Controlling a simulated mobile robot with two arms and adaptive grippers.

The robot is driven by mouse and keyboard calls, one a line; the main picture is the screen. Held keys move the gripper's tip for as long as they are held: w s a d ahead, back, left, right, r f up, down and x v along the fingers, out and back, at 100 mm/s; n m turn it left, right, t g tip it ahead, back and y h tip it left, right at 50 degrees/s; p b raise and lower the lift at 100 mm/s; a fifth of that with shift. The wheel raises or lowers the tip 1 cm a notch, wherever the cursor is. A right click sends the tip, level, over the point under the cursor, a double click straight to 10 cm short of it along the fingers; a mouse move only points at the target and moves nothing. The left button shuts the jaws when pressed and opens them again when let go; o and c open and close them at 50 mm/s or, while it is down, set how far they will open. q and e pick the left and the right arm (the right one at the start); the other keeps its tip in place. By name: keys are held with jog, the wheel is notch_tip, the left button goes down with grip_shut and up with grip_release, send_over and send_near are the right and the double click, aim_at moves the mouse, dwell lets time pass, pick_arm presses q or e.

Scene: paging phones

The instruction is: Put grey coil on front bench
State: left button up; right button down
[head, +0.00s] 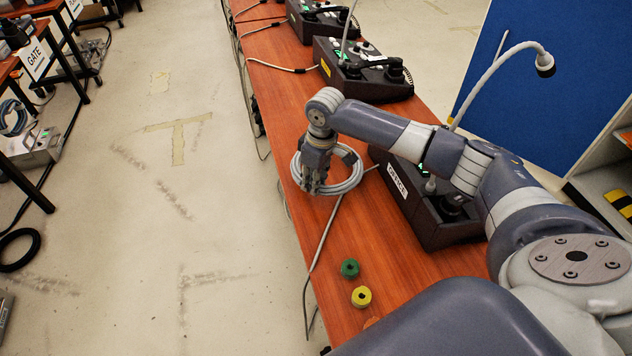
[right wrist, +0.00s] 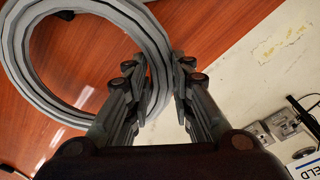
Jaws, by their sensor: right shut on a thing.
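The grey coil (head: 347,172) is a ring of looped grey cable over the left edge of the long red-brown bench (head: 300,90) in the head view. My right gripper (head: 313,186) is shut on the coil's left side, pointing down. In the right wrist view the coil (right wrist: 60,105) fills the upper left, and its right side passes between the fingers of the right gripper (right wrist: 160,85). I cannot tell whether the coil touches the bench top. My left gripper is not in view.
A dark paging phone (head: 425,225) with a gooseneck microphone stands just right of the coil. Another phone (head: 360,75) stands farther back. Green tape (head: 350,268) and yellow tape (head: 361,297) rolls lie nearer. A loose cable runs along the bench. Open floor (head: 180,220) lies left; a blue panel (head: 560,80) stands right.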

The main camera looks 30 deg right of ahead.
notch_tip(320, 180, down, 3)
jog(key=shift+f, duration=0.2)
jog(key=c, duration=1.4)
grip_release()
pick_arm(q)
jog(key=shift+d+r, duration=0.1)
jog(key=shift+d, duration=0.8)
pick_arm(e)
jog(key=shift+r, duration=0.1)
jog(key=r, duration=0.7)
jog(key=s+r, duration=0.1)
jog(key=r, duration=0.3)
jog(key=shift+s+d, duration=0.1)
jog(key=shift+d, duration=0.25)
jog(key=shift+r, duration=0.35)
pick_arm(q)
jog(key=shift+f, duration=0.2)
pick_arm(e)
jog(key=shift+s, duration=0.1)
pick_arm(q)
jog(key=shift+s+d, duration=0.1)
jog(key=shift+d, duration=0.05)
